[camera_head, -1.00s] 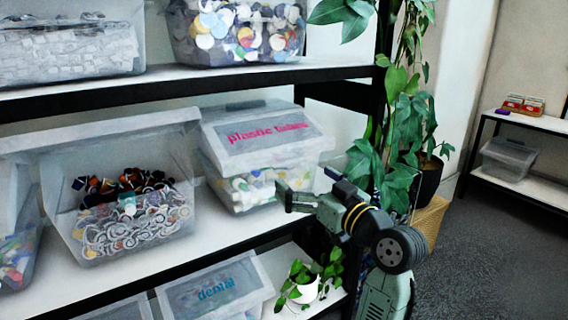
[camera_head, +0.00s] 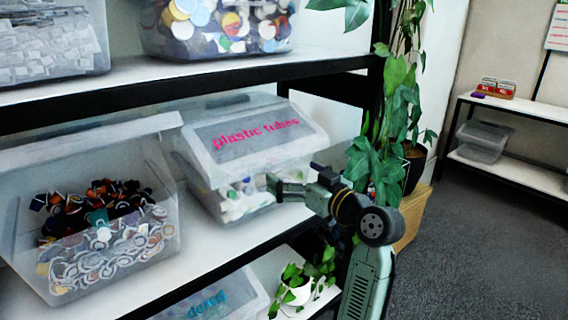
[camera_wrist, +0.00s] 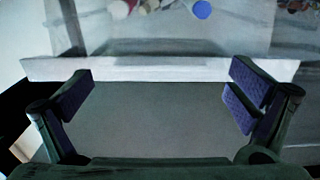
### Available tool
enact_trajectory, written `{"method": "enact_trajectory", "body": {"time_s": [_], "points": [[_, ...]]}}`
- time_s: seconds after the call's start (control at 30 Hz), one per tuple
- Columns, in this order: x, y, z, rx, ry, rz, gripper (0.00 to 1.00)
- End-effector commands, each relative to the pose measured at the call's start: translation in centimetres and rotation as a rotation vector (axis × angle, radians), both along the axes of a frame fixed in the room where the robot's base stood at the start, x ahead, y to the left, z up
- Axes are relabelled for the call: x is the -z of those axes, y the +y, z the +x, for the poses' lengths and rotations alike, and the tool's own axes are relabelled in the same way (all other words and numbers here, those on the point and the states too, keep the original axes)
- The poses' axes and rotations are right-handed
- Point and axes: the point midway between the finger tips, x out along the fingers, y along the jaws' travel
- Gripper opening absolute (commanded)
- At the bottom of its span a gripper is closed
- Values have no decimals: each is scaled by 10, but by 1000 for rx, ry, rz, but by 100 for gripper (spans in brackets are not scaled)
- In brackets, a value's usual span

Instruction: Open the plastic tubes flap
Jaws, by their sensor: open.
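The plastic tubes bin (camera_head: 236,200) is a clear box on the middle shelf with pale tubes inside. Its flap (camera_head: 272,152) slopes down over the front, shut, with pink "plastic tubes" lettering. My gripper (camera_head: 272,187) is at the bin's front right, just below the flap's lower edge. In the wrist view my gripper (camera_wrist: 162,85) is open and empty, its two fingers spread wide. A pale horizontal strip (camera_wrist: 160,69) spans just beyond the fingertips, with coloured pieces above it. I cannot tell whether the fingers touch the flap.
An open-fronted bin of patches and rings (camera_head: 105,240) stands left on the same shelf. More bins sit on the upper shelf (camera_head: 120,82). A potted plant (camera_head: 298,288) is below, and a tall leafy plant (camera_head: 375,165) stands close right of my arm. Floor at right is clear.

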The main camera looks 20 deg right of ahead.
Motion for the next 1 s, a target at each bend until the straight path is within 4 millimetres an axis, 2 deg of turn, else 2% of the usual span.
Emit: {"method": "enact_trajectory", "body": {"time_s": [0.1,0.23,0.57,1.0], "points": [[-2,7,17,-2,1,0,100],[-1,10,27,-1,-1,-2,100],[0,12,32,0,-1,-2,100],[0,12,31,0,-1,-2,72]]}}
